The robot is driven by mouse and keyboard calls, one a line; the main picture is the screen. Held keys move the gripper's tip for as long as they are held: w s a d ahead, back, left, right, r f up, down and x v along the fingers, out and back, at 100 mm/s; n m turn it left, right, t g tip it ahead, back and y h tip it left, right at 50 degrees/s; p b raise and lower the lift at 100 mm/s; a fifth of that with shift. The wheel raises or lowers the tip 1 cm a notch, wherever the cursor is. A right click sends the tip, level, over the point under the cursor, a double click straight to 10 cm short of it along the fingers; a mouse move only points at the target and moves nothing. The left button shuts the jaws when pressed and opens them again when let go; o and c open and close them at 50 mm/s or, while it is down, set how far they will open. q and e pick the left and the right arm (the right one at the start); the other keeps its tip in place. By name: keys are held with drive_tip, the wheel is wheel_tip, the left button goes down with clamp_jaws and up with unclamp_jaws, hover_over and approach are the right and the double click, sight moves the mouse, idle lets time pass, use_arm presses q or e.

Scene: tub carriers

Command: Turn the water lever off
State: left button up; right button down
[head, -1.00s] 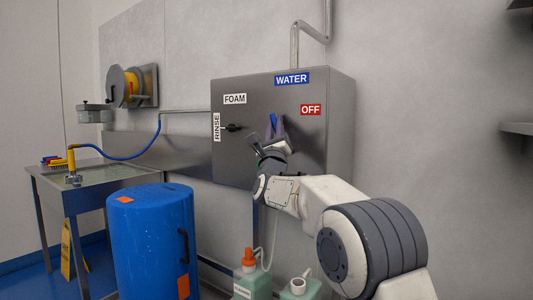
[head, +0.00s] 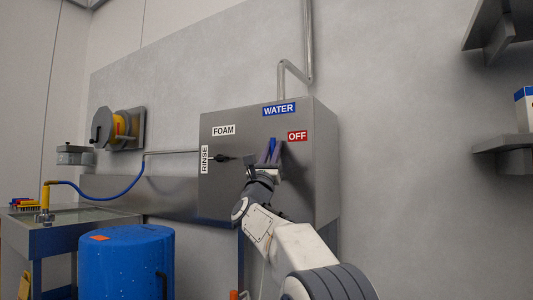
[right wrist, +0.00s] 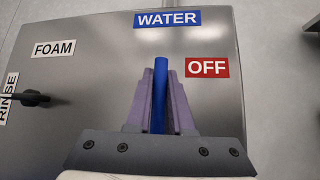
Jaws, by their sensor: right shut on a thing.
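The blue water lever (head: 271,147) is on the front of a grey steel cabinet (head: 224,185). It points up toward the WATER label (head: 279,109), and the red OFF label (head: 298,136) is to its upper right. My right gripper (head: 270,153) is at the lever. In the right wrist view the lever (right wrist: 160,80) stands upright between the purple fingers of my right gripper (right wrist: 160,100), which are shut on it. The lever's lower end is hidden by the gripper. My left gripper is not in view.
A black knob (head: 223,158) is on the cabinet's left, by the FOAM (head: 223,130) and RINSE labels. A blue drum (head: 127,262) stands at the lower left, near a steel sink table (head: 72,218). Wall shelves (head: 505,143) are at the right.

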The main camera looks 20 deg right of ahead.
drive_tip(key=shift+f, duration=0.15)
drive_tip(key=c, duration=0.8)
unclamp_jaws()
drive_tip(key=b+v, duration=0.3)
drive_tip(key=v, duration=0.7)
drive_tip(key=shift+s+f, duration=0.15)
